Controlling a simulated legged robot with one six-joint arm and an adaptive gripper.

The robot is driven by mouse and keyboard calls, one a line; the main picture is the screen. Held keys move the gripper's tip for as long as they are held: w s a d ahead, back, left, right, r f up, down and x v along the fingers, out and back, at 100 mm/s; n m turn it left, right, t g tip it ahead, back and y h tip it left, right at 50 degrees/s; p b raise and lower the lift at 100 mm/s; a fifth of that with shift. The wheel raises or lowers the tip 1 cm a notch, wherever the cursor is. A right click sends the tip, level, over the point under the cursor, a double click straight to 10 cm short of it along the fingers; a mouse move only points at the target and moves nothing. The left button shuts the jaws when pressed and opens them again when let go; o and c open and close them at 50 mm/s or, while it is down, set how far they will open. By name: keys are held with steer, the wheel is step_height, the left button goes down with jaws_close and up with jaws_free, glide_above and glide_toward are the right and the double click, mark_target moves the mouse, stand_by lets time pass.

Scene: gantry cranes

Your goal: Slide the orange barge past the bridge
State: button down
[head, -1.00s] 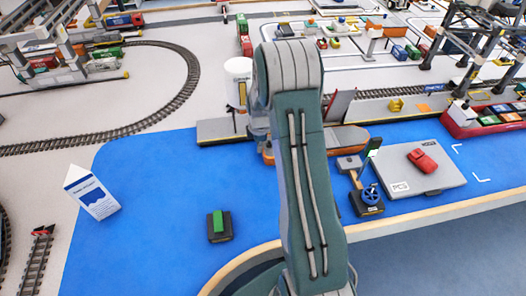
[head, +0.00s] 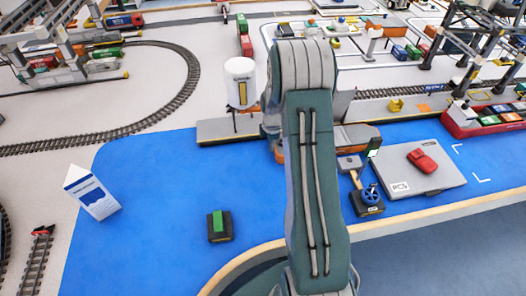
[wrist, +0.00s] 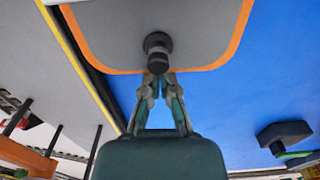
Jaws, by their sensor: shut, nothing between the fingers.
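The orange barge (head: 280,155) lies on the blue water, partly hidden behind my arm in the head view. In the wrist view its grey deck (wrist: 110,35) has an orange rim and a black knob. My gripper (wrist: 160,84) is shut and empty, with its fingertips at the knob; I cannot tell whether they touch. The head view hides the gripper behind my arm. What may be the bridge, a grey slab (head: 343,102), shows just right of my arm, mostly hidden.
A grey quay (head: 225,130) lies left of the arm, with a white cylinder (head: 240,82) behind. A blue-wheeled crank (head: 368,198) and a grey platform with a red car (head: 422,160) stand at right. A carton (head: 92,192) and a dark block (head: 220,226) stand at left on the water.

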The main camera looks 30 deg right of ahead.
mark_target(351, 135)
steer(key=shift+s+d, duration=1.2)
steer(key=shift+d, duration=1.7)
steer(key=shift+s+d, duration=1.2)
steer(key=shift+d, duration=1.75)
steer(key=shift+s+d, duration=1.2)
steer(key=shift+d, duration=1.7)
steer(key=shift+s+d+r, duration=0.1)
steer(key=shift+s+d, duration=0.25)
steer(key=shift+d, duration=0.4)
steer(key=shift+s+d, duration=0.35)
steer(key=shift+d, duration=0.35)
steer(key=shift+s+d, duration=0.4)
steer(key=shift+d, duration=0.6)
steer(key=shift+s+d, duration=0.4)
steer(key=shift+d, duration=0.6)
steer(key=shift+s+d, duration=0.4)
steer(key=shift+d, duration=0.6)
steer(key=shift+s+d, duration=0.25)
steer(key=shift+d, duration=0.95)
steer(key=shift+w+a+r, duration=0.1)
steer(key=shift+w+a, duration=0.05)
steer(key=shift+a, duration=0.6)
